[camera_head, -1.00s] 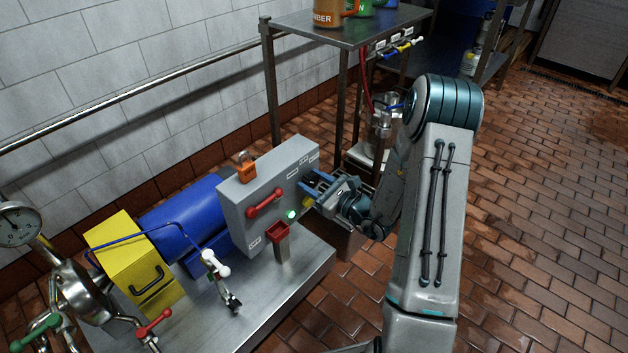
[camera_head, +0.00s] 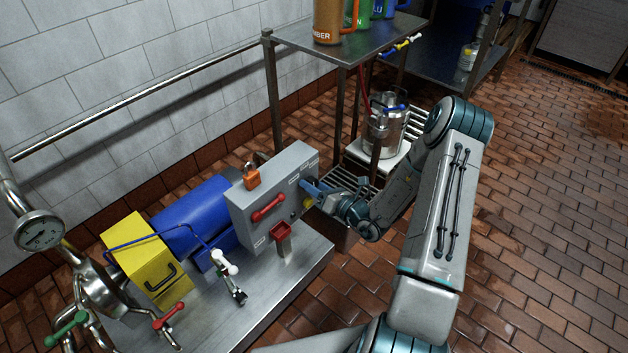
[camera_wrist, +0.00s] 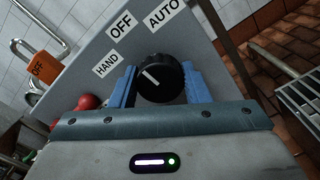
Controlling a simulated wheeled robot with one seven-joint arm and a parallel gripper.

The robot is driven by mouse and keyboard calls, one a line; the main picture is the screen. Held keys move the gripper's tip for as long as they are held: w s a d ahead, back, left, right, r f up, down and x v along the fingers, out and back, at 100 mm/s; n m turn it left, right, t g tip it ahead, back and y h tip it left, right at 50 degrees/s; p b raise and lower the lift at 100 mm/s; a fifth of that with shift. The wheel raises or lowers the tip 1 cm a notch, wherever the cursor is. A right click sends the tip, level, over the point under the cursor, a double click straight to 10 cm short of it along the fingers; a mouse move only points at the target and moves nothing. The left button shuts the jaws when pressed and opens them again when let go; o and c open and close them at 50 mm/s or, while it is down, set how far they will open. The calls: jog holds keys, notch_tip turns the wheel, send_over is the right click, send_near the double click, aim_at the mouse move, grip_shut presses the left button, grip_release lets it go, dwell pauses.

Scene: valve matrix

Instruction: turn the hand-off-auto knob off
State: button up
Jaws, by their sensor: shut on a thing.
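The black hand-off-auto knob (camera_wrist: 158,84) shows in the wrist view, on the grey control box (camera_head: 262,207). Its white line points up and left, between the HAND label (camera_wrist: 106,64) and the OFF label (camera_wrist: 121,24). The AUTO label (camera_wrist: 164,15) is further right. My gripper (camera_wrist: 160,76) is shut on the knob, with one blue finger on each side. In the head view my gripper (camera_head: 314,190) is at the upper right of the box front and hides the knob.
An orange padlock (camera_head: 252,179) is on top of the box. A steel shelf table (camera_head: 345,40) stands behind. The tiled floor at right is clear.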

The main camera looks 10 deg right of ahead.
jog(key=shift+d+m, duration=0.1)
jog(key=shift+m, duration=0.3)
jog(key=o, duration=1)
jog(key=shift+c, duration=0.2)
jog(key=shift+s, duration=0.1)
jog(key=p+v, duration=0.2)
jog(key=v, duration=1.1)
jog(key=shift+s+d, duration=0.25)
